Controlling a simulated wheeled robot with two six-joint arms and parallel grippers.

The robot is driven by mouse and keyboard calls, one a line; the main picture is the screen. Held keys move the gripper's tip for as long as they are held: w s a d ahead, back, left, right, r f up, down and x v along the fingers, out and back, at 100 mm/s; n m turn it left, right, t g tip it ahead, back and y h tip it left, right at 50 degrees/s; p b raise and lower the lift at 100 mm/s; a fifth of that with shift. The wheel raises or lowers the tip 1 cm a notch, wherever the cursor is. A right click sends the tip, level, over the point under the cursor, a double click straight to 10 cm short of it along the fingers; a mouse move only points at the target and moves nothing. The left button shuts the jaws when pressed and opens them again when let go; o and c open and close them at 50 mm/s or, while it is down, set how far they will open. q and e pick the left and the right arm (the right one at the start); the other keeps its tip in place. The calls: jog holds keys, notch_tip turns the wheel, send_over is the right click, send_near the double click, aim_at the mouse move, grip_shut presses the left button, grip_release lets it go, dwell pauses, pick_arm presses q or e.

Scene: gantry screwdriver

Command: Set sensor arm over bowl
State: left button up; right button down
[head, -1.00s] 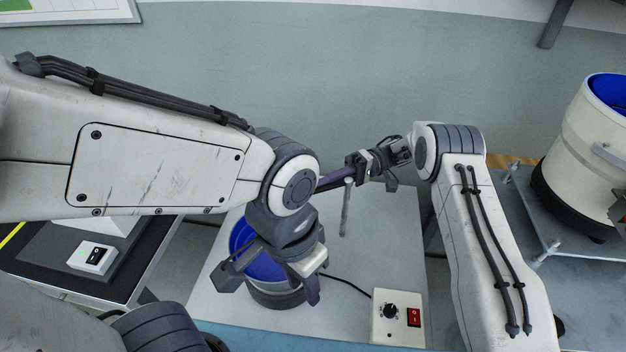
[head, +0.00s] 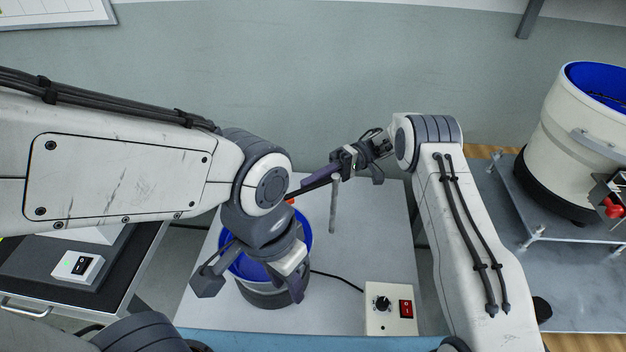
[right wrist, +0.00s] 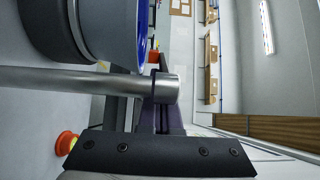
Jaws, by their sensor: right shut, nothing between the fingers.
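The blue-lined bowl (head: 308,236) stands on a white table, partly hidden by my left arm. An upright metal post (head: 334,208) stands behind it to the right. The dark sensor arm (head: 296,191) runs from the post top toward the bowl; a small red-orange tip shows beside my left wrist. In the right wrist view, the sensor arm (right wrist: 152,72) crosses the post end (right wrist: 166,88), with the bowl (right wrist: 144,35) beyond. My right gripper (head: 312,180) is shut and empty, its purple fingers alongside the sensor arm. My left gripper (head: 252,284) is open and empty in front of the bowl.
A control box (head: 391,309) with a knob and red switch sits at the table's front right, its cable leading to the bowl. A large white drum (head: 575,135) stands at right. A switch box (head: 77,267) is at left.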

jog(key=shift+r, duration=0.1)
jog(key=s+d+r+p, duration=0.5)
jog(key=d+r+p, duration=0.1)
jog(key=d+r, duration=0.4)
jog(key=shift+s+r+p, duration=0.35)
jog(key=shift+s+r, duration=0.05)
jog(key=shift+d, duration=0.1)
